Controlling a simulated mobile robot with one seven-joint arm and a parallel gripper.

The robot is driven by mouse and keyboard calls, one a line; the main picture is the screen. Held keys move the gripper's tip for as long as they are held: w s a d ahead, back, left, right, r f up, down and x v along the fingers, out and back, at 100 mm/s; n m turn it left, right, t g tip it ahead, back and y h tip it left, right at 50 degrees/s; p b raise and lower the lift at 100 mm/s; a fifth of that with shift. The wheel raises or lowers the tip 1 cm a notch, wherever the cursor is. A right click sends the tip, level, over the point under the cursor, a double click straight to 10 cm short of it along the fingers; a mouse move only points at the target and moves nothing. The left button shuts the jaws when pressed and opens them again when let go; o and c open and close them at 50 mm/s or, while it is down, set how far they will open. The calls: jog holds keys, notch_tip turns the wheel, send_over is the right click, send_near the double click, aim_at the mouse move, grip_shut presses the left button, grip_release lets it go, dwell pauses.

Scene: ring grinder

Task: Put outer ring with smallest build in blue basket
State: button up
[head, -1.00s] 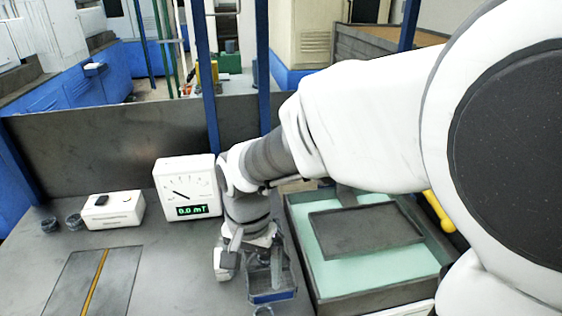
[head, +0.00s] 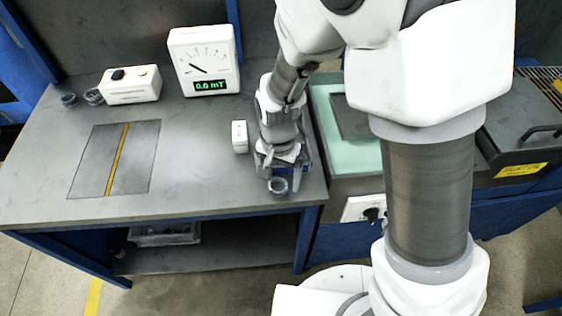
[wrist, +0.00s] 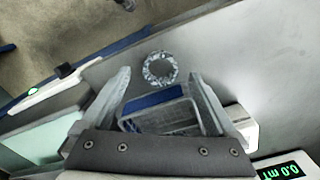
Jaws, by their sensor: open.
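A grey metal ring (head: 278,187) lies on the table near its front right edge, at my gripper (head: 281,178). In the wrist view the ring (wrist: 160,68) lies flat just beyond and between my fingertips (wrist: 160,78), with nothing held. My gripper is open and points down. The small blue basket (wrist: 152,99) shows between the fingers in the wrist view, beside the ring. In the head view my gripper mostly hides the basket. Two more dark rings, one at the far left (head: 68,100) and one beside it (head: 94,96), lie left of a white box.
A white gauge (head: 205,60) reading 0.0 mT stands at the back, next to the white box with a black knob (head: 130,85). A small white block (head: 240,137) stands left of my gripper. A dark plate with a yellow stripe (head: 118,158) lies on the open table.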

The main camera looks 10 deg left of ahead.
jog(key=shift+f, duration=0.85)
jog(key=shift+c, duration=0.2)
grip_shut()
